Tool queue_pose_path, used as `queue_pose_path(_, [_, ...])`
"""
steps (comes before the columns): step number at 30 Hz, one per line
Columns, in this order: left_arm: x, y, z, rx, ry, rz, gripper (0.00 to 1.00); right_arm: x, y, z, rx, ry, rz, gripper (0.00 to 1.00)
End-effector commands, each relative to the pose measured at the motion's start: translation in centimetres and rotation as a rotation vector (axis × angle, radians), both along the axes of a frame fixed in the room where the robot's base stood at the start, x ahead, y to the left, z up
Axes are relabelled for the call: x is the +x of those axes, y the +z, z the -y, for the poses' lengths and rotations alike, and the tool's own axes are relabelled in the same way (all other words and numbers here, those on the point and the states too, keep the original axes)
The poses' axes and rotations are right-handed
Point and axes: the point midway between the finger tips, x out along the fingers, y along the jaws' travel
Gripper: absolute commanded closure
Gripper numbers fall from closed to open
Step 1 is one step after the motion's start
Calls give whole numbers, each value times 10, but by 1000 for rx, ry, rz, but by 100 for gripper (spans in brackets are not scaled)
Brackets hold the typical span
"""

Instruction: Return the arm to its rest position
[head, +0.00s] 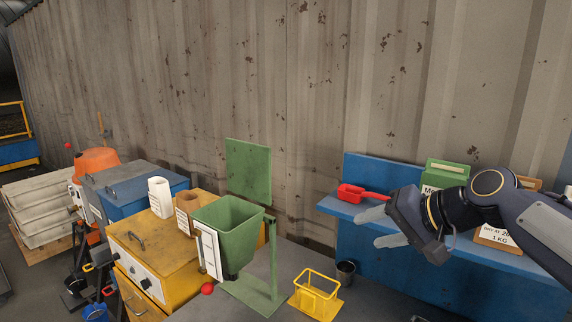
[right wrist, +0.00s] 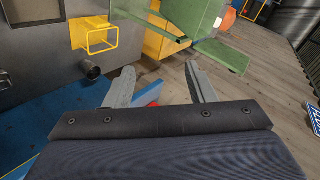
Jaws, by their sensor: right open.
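My right arm comes in from the right edge of the head view. Its gripper (head: 374,226) is open, with two grey fingers apart and nothing between them. It is in front of the blue shelf (head: 455,244), close to the red scoop (head: 362,192), which appears just behind the upper finger. In the right wrist view the two fingers of the gripper (right wrist: 162,85) are spread, and a bit of red shows beside the left finger. My left gripper is not in either view.
A green hopper (head: 232,237) on a stand, a yellow wire holder (head: 316,294) and a dark cup (head: 345,273) stand on the grey table. A yellow cabinet (head: 150,254) is at left. A green box (head: 446,173) and a labelled box (head: 494,236) sit on the shelf.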

Motion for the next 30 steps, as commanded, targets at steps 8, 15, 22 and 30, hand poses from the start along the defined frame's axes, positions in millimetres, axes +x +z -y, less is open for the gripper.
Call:
queue_pose_path(8, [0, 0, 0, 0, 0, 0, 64, -122, -79, 20, -318, 6, -29, 50])
queue_pose_path(15, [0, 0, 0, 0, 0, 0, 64, -221, -158, 39, -441, 36, -48, 50])
queue_pose_path(22, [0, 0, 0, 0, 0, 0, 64, -261, -199, 37, -461, 71, -51, 50])
queue_pose_path(30, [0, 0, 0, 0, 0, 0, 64, -264, -203, 37, -464, 76, -53, 50])
